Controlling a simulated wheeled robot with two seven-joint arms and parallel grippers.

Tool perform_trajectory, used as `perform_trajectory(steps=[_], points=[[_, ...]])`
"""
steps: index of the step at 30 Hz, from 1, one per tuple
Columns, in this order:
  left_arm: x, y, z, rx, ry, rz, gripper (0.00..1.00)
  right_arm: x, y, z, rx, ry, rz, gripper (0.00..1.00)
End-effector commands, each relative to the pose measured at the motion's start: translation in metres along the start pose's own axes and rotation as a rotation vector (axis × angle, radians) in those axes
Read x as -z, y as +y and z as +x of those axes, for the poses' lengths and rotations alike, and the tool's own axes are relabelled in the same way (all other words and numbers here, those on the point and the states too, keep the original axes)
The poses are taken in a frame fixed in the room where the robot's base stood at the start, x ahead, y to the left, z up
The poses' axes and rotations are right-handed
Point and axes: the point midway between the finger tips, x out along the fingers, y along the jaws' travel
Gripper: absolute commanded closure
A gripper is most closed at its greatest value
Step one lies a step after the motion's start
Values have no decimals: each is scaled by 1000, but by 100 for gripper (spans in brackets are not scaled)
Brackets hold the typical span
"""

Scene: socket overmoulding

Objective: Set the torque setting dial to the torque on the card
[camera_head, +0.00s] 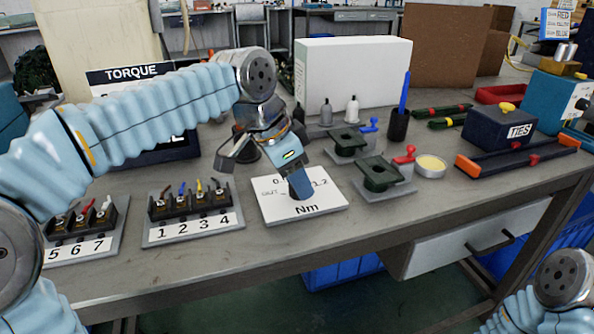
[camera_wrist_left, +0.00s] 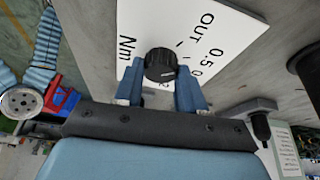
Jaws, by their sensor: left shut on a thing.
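The torque dial is a black knob (camera_wrist_left: 160,64) on a white plate (camera_head: 328,210) marked "Nm", with "OUT", "0." and "1.2" partly readable. The plate lies on the bench; in the left wrist view it also shows "0.5". My left gripper (camera_head: 300,190) comes down from above, its blue fingers at the knob. In the left wrist view the two fingers (camera_wrist_left: 160,92) stand on either side of the knob, shut on it. The knob's pointer direction is unclear. The torque card (camera_head: 125,75) stands behind my left arm, which hides its value. My right gripper is out of view.
Numbered terminal blocks (camera_head: 193,217) sit left of the plate, and green clamp fixtures (camera_head: 380,178) sit to its right. A black cup with a blue pen (camera_head: 398,124) and a yellow dish (camera_head: 430,166) stand farther right. The bench's front strip is clear.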

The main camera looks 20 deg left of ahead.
Motion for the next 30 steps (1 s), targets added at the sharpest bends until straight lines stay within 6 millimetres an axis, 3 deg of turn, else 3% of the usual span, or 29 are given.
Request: perform_trajectory(steps=[30], points=[[4, -6, -2, -349, 0, 843, 91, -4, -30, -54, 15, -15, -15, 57]])
